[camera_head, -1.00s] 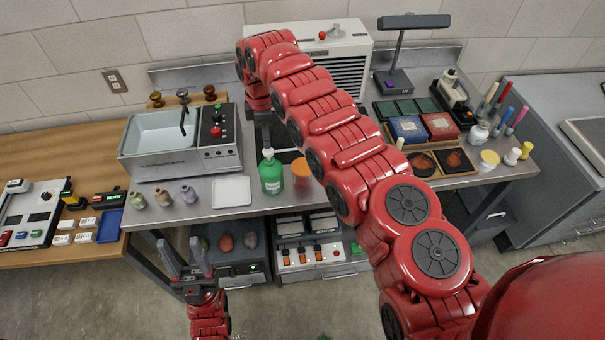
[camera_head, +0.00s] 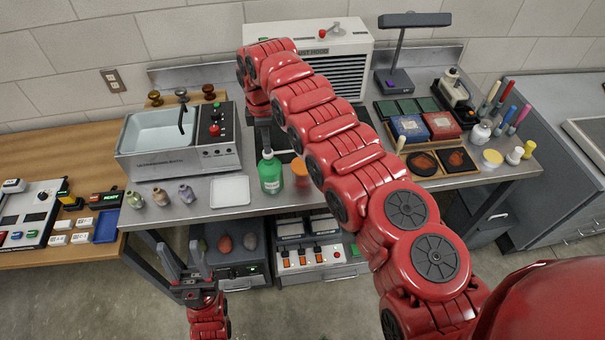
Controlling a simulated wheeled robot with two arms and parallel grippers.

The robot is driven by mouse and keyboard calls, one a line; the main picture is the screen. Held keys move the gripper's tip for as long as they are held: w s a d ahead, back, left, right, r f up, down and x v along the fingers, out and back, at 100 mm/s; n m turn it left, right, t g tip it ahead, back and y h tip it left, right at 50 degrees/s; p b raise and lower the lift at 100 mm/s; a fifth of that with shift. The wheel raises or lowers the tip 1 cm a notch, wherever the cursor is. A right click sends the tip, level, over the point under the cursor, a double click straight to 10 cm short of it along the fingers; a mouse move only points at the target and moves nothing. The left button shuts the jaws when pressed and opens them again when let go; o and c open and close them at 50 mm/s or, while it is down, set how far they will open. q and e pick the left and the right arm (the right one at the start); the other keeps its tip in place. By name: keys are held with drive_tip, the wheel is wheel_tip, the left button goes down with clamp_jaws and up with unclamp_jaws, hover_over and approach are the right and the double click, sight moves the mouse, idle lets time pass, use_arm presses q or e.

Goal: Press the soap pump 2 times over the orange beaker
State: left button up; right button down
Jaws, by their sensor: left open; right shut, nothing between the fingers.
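The soap pump is a green bottle (camera_head: 270,176) with a pale pump head, upright near the front edge of the steel table. The orange beaker (camera_head: 301,173) stands just right of it, partly hidden behind my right arm. My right gripper (camera_head: 266,147) points down over the bottle's pump head and is shut with nothing held. I cannot tell whether its fingertips touch the pump head. My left gripper (camera_head: 183,262) is open and empty, low in front of the table and well away from the bottle.
A white tray (camera_head: 230,191) lies left of the bottle, with several small vases (camera_head: 161,196) further left. A basin unit (camera_head: 180,140) stands behind them. Boxes (camera_head: 408,127) and a dark tray with discs (camera_head: 441,162) are on the right. My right arm spans the table's middle.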

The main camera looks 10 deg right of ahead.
drive_tip(key=shift+s, duration=0.1)
drive_tip(key=shift+r, duration=1.35)
drive_tip(key=shift+f, duration=0.15)
drive_tip(key=shift+f+b, duration=0.85)
drive_tip(key=shift+f, duration=0.45)
drive_tip(key=shift+r, duration=1.45)
